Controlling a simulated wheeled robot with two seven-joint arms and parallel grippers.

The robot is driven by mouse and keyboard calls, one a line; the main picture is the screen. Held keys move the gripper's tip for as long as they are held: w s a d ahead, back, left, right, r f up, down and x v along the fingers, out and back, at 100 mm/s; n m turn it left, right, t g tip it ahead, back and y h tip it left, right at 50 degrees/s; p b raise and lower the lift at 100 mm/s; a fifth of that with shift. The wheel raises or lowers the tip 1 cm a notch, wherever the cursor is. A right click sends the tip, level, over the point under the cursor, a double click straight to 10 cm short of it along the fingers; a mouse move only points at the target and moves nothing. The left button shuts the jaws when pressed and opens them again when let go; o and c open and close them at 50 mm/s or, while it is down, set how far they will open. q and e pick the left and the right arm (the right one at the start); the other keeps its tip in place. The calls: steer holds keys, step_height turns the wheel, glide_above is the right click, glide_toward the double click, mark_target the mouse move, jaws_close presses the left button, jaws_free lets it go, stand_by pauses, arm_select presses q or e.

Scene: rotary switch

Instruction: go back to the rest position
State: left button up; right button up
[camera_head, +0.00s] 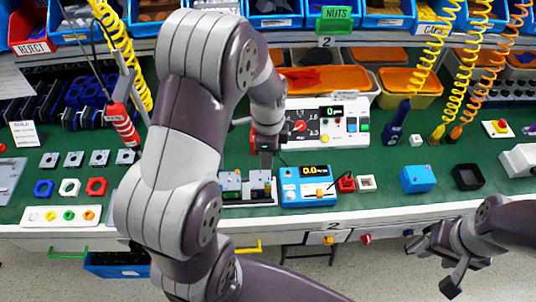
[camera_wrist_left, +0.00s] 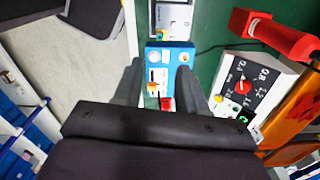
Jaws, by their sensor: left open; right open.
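The white panel (camera_head: 345,128) with the rotary switch stands on the green bench in the head view. Its red knob (camera_head: 300,127) sits on a black scale, and a small green-lit display is above. The red knob also shows at the right of the left wrist view (camera_wrist_left: 243,87). My left gripper (camera_head: 265,160) hangs in front of the panel's left end, pointing down, partly hidden by my arm. In the left wrist view its fingers (camera_wrist_left: 159,80) are apart and empty, with a blue meter box beyond them. My right gripper (camera_head: 440,265) is open and empty beyond the bench's front edge.
The blue meter box (camera_head: 308,187) stands in front of the panel. A blue cube (camera_head: 418,179) and a black square holder (camera_head: 468,177) are to the right. Coiled yellow hoses (camera_head: 440,75) hang at the back. The floor in front (camera_head: 370,285) is clear.

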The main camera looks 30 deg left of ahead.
stand_by(0.3)
arm_select(q)
steer(key=s+d+r+n+t, duration=0.1)
steer(key=s+d+r+n, duration=0.3)
steer(key=s+n, duration=0.4)
steer(key=d+n, duration=0.1)
steer(key=n, duration=0.4)
steer(key=shift+s+r, duration=0.3)
steer(key=shift+s, duration=0.05)
steer(key=shift+s+d, duration=0.1)
steer(key=shift+o, duration=0.2)
stand_by(0.6)
